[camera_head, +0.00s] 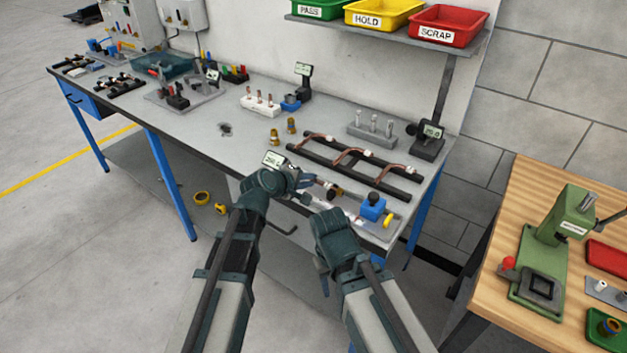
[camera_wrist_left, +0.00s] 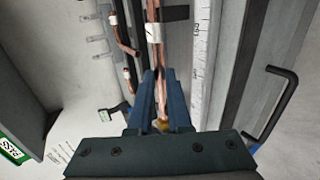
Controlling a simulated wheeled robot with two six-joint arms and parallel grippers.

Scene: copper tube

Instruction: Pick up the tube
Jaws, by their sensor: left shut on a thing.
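A copper tube with a white tag (camera_wrist_left: 153,32) runs between the fingers of my left gripper (camera_wrist_left: 160,80) in the left wrist view. The fingers are shut on it, and a brass-coloured end shows near the gripper's palm. In the head view my left gripper (camera_head: 304,182) is at the front edge of the bench, with a short piece of the tube (camera_head: 322,183) showing past it. Other bent copper tubes (camera_head: 352,152) lie across a black rack behind it. My right gripper (camera_head: 323,277) is low in front of the bench; its fingers are mostly hidden.
A fixture with a blue block (camera_head: 373,207) sits to the right of the left gripper on the grey bench (camera_head: 245,100). PASS, HOLD and SCRAP bins (camera_head: 437,27) are on the shelf. A green press (camera_head: 560,240) stands on the wooden table.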

